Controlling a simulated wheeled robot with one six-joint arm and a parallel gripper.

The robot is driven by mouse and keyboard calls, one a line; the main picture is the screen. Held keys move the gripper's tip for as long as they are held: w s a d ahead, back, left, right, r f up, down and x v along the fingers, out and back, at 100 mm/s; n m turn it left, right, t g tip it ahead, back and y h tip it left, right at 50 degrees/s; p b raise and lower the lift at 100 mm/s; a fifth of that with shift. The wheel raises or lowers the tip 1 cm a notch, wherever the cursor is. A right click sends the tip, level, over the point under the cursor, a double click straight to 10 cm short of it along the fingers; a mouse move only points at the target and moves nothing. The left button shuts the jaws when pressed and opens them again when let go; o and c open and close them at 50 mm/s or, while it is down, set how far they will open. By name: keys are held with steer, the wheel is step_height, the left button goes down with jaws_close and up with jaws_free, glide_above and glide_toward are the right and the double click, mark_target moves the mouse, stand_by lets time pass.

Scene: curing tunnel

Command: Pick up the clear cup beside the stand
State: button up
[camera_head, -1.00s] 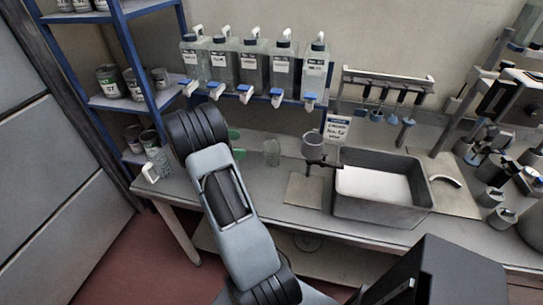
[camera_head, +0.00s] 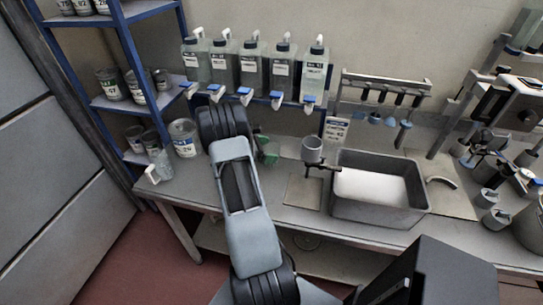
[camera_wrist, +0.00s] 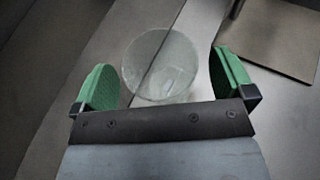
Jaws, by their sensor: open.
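The clear cup (camera_wrist: 160,62) shows in the wrist view as a round, see-through rim on the grey bench. It sits between the two green fingers of my gripper (camera_wrist: 163,79), which is open, with a gap visible on both sides of the cup. In the head view my green gripper (camera_head: 268,150) is just left of the stand (camera_head: 313,150), and the cup cannot be made out there behind it. The stand holds a grey cup on an arm above a flat base plate (camera_head: 302,191). A corner of that plate shows at the wrist view's upper right.
A grey sink-like tub (camera_head: 380,205) stands right of the stand. Dispenser bottles (camera_head: 252,66) with blue-and-white taps hang above the bench at the back. A labelled can (camera_head: 184,138) and a clear bottle (camera_head: 161,164) stand at the bench's left, beside a blue shelf (camera_head: 140,62).

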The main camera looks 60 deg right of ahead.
steer(key=shift+s+d+f, duration=0.2)
steer(key=shift+s+d, duration=0.1)
steer(key=shift+c, duration=0.4)
steer(key=c, duration=0.9)
